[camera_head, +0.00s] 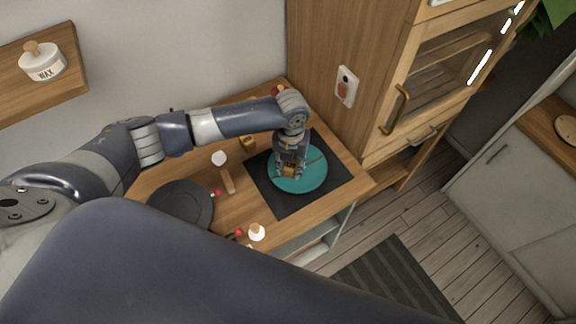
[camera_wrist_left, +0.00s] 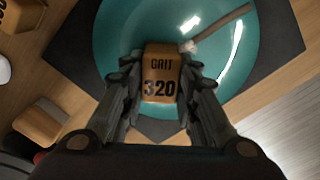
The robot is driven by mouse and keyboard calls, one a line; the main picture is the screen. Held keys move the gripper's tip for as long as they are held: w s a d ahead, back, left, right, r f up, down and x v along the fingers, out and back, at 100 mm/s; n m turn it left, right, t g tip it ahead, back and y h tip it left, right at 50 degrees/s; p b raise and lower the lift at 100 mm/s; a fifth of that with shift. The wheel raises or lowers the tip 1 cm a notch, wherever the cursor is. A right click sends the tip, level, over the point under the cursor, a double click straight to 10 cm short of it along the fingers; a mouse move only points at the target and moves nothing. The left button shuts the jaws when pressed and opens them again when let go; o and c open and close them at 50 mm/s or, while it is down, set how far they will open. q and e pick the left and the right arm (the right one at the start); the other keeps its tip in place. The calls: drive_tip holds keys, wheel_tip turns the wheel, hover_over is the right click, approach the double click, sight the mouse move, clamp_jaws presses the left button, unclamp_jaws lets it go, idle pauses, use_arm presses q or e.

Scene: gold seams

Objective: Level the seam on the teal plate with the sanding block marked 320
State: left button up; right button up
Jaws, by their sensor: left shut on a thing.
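The teal plate (camera_head: 312,179) lies on a dark mat (camera_head: 277,205) on the wooden table. It also fills much of the left wrist view (camera_wrist_left: 120,40). A seam (camera_wrist_left: 222,25) runs on the plate, ending close to the block at its upper right. My left gripper (camera_head: 290,171) points down over the plate, its fingers shut on the sanding block (camera_wrist_left: 160,75), whose face reads "GRIT 320". The block is over the plate; I cannot tell whether it touches it. My right gripper is not in view.
A dark round plate (camera_head: 180,204) lies left of the mat. A white-topped item (camera_head: 257,232) stands at the front edge. A tall wooden cabinet (camera_head: 375,110) borders the table's right.

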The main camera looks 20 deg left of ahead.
sight(306, 166)
use_arm(q)
drive_tip(key=shift+w+d, duration=0.25)
drive_tip(key=shift+d, duration=0.1)
drive_tip(key=shift+w+d+b, duration=0.35)
drive_tip(key=shift+w+b, duration=0.3)
drive_tip(key=shift+w, duration=0.2)
drive_tip(key=shift+d+f, duration=0.1)
drive_tip(key=shift+d, duration=0.7)
drive_tip(key=shift+w+d+b, duration=0.1)
drive_tip(key=shift+w+b, duration=0.45)
drive_tip(key=shift+w, duration=0.45)
drive_tip(key=shift+r, duration=0.25)
drive_tip(key=shift+s+d+p, duration=0.25)
drive_tip(key=shift+p, duration=0.45)
drive_tip(key=shift+a+f, duration=0.1)
drive_tip(key=shift+a, duration=0.1)
drive_tip(key=shift+s+d+f, duration=0.1)
